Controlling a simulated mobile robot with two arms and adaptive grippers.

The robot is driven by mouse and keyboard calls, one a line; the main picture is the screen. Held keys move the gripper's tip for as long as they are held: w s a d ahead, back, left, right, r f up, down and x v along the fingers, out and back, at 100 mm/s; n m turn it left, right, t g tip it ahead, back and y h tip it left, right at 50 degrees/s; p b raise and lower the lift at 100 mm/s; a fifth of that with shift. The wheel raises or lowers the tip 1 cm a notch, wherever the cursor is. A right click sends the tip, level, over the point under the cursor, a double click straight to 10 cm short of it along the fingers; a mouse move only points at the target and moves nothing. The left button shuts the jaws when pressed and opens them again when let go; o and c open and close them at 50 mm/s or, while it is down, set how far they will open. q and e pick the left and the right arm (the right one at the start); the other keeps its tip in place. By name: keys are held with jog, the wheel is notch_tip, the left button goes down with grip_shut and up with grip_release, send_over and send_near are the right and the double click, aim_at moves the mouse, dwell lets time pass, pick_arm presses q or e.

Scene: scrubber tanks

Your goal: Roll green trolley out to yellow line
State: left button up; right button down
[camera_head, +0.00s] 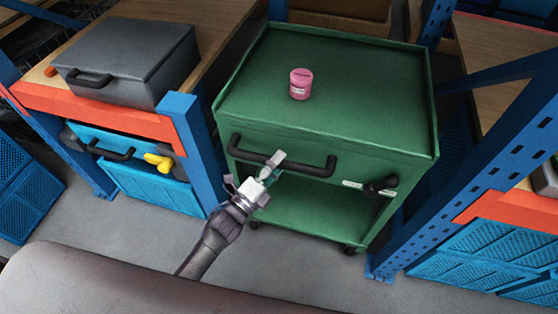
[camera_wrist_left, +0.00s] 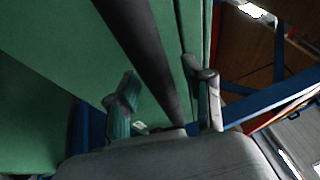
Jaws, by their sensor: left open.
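The green trolley (camera_head: 345,85) stands between two blue racks in the head view, with a raised rim and a lower shelf. Its black bar handle (camera_head: 312,168) runs along the front; a small black knob (camera_head: 381,185) sits to its right. My left gripper (camera_head: 270,167) is at the left part of the handle. In the left wrist view the dark handle bar (camera_wrist_left: 148,50) runs between the two spread fingers of the left gripper (camera_wrist_left: 165,98), which are open around it. Whether a finger touches the bar I cannot tell. My right gripper and the yellow line are not in view.
A pink jar (camera_head: 300,84) stands on the trolley's top. A grey case (camera_head: 128,62) lies on the left bench. Blue rack posts (camera_head: 192,150) stand close to both sides of the trolley. Grey floor (camera_head: 285,250) in front of the trolley looks clear.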

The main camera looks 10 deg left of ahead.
pick_arm(q)
jog(key=shift+w+d, duration=0.1)
jog(key=shift+w, duration=0.1)
grip_shut()
dwell(0.5)
